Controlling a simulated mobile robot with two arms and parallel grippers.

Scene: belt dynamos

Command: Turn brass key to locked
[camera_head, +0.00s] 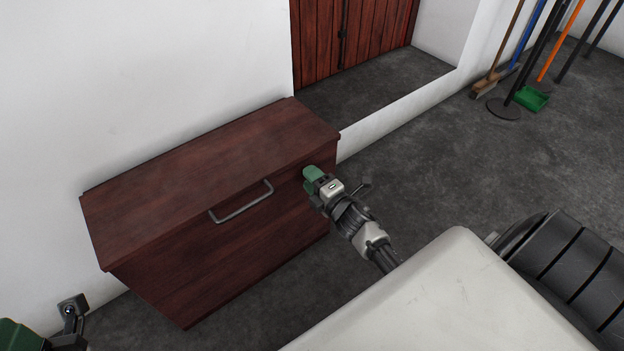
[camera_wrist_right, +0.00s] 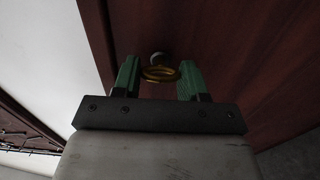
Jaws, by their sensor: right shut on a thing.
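The brass key (camera_wrist_right: 160,74) shows its ring-shaped bow in the right wrist view, in front of a pale round lock fitting (camera_wrist_right: 157,57) on the dark red wooden face. My right gripper (camera_wrist_right: 160,80) is shut on the key, with a green finger on either side of the bow. In the head view the right gripper (camera_head: 313,174) is at the right part of the wooden chest's (camera_head: 195,195) front and hides the key and lock there. Part of my left gripper (camera_head: 18,336) shows at the bottom left corner; its fingertips are not clear.
A grey bar handle (camera_head: 242,203) sticks out from the chest front, left of my right gripper. The chest's top is bare. Brooms and a green dustpan (camera_head: 531,98) stand at the far right. The grey floor (camera_head: 440,145) right of the chest is clear.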

